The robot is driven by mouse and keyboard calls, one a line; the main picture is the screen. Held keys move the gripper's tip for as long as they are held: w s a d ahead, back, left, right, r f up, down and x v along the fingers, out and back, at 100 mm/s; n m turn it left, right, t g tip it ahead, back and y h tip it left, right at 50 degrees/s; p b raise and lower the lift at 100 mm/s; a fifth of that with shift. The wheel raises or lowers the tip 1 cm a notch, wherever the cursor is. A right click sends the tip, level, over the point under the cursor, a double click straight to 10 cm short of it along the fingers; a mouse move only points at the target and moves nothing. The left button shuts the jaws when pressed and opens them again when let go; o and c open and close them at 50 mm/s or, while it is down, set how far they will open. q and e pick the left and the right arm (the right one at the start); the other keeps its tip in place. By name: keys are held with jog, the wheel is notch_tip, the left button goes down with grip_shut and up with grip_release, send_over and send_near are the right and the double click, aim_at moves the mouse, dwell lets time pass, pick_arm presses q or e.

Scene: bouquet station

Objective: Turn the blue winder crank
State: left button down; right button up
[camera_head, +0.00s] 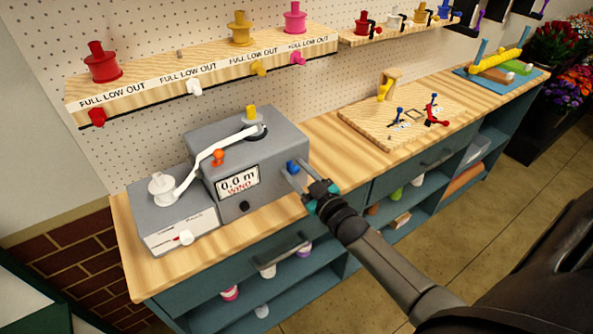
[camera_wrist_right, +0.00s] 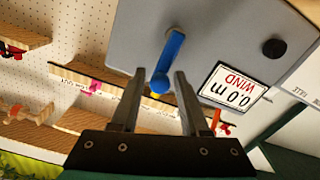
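The blue winder crank (camera_head: 292,166) is on the right side of the grey winder box (camera_head: 280,140), whose display reads "0.0 m WIND". In the right wrist view the blue crank (camera_wrist_right: 170,56) is a straight arm on the grey face, with a rounded knob at its end. My right gripper (camera_head: 296,177) reaches the box from the right. Its two fingers (camera_wrist_right: 160,78) are apart, with the crank's knob showing between the tips. I cannot tell whether either finger touches it. My left gripper is not in view.
A white ribbon (camera_head: 203,156) runs from a white spool (camera_head: 162,186) over the box. A black knob (camera_wrist_right: 274,49) is beside the display. A shelf of coloured spools (camera_head: 215,73) hangs behind. A wooden board with small cranks (camera_head: 405,118) lies to the right.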

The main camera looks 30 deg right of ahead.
grip_shut()
jog(key=shift+d+m, duration=0.2)
jog(key=shift+m, duration=0.1)
jog(key=shift+d+m, duration=0.35)
jog(key=shift+m, duration=0.45)
jog(key=m, duration=0.1)
jog(key=d+m, duration=0.1)
jog(key=shift+f+m, duration=0.3)
jog(key=shift+m, duration=0.1)
jog(key=f+m+b, duration=0.2)
jog(key=m, duration=0.3)
jog(key=d+f+m+b, duration=0.1)
jog(key=m+b, duration=0.1)
jog(key=m, duration=0.3)
jog(key=d+f+m+b, duration=0.1)
jog(key=f+m+b, duration=0.1)
jog(key=m, duration=0.3)
jog(key=shift+d+f+b, duration=0.2)
jog(key=shift+f+b, duration=0.1)
jog(key=shift+b, duration=0.05)
jog(key=shift+s+a+f+m+b, duration=0.1)
jog(key=shift+f+m+b, duration=0.25)
jog(key=shift+m, duration=0.3)
jog(key=shift+a+f+m+b, duration=0.1)
jog(key=shift+m+b, duration=0.3)
jog(key=shift+m, duration=0.25)
